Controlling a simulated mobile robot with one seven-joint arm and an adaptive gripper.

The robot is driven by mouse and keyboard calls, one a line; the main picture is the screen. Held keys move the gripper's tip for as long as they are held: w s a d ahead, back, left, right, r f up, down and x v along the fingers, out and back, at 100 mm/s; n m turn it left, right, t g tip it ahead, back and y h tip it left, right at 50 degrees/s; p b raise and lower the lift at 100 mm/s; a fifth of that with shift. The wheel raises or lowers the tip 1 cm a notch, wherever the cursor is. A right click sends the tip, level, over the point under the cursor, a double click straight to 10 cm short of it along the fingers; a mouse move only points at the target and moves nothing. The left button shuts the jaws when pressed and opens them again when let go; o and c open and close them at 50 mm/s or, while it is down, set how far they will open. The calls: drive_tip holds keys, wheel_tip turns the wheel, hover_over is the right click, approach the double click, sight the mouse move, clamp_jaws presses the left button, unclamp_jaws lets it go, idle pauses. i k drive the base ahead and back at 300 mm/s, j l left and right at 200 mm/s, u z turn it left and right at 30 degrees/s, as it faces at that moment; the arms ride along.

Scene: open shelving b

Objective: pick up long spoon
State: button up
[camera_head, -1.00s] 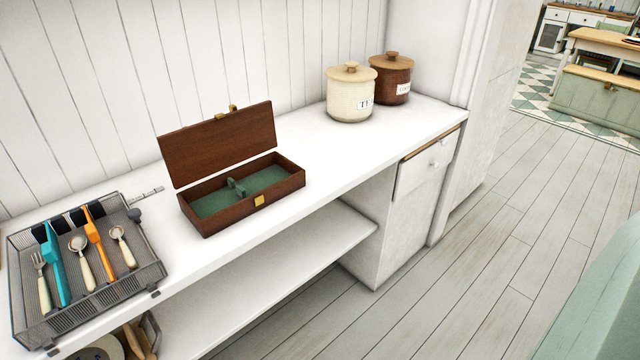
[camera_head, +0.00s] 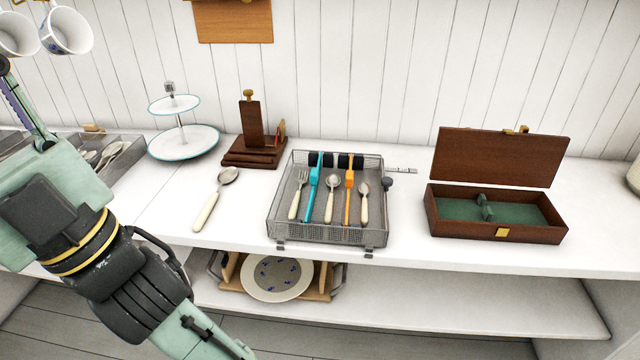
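A long spoon (camera_head: 215,198) with a cream handle and metal bowl lies alone on the white counter, left of the wire cutlery tray. Its bowl points up and to the right, its handle toward the front edge. Two shorter spoons with cream handles, a middle one (camera_head: 331,198) and a right one (camera_head: 364,202), lie inside the tray with a fork (camera_head: 297,195). Part of my green and black arm fills the left side, left of the lone spoon. I cannot make out my gripper's fingers.
The wire tray (camera_head: 326,235) sits at mid-counter. An open wooden box (camera_head: 497,229) stands to its right. A wooden stand (camera_head: 252,147) and a two-tier plate stand (camera_head: 183,143) are behind the lone spoon. A plate (camera_head: 276,277) rests on the shelf below.

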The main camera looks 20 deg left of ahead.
sight(229, 174)
drive_tip(key=i+l, duration=0.15)
drive_tip(key=l, duration=0.2)
drive_tip(key=i+l, duration=0.15)
drive_tip(key=l, duration=0.2)
drive_tip(key=i+l+u, duration=0.15)
drive_tip(key=l, duration=0.2)
drive_tip(key=i+l+u, duration=0.15)
drive_tip(key=l, duration=0.15)
drive_tip(key=l+u, duration=0.15)
drive_tip(key=l, duration=0.2)
drive_tip(key=u, duration=1.15)
drive_tip(key=i, duration=1)
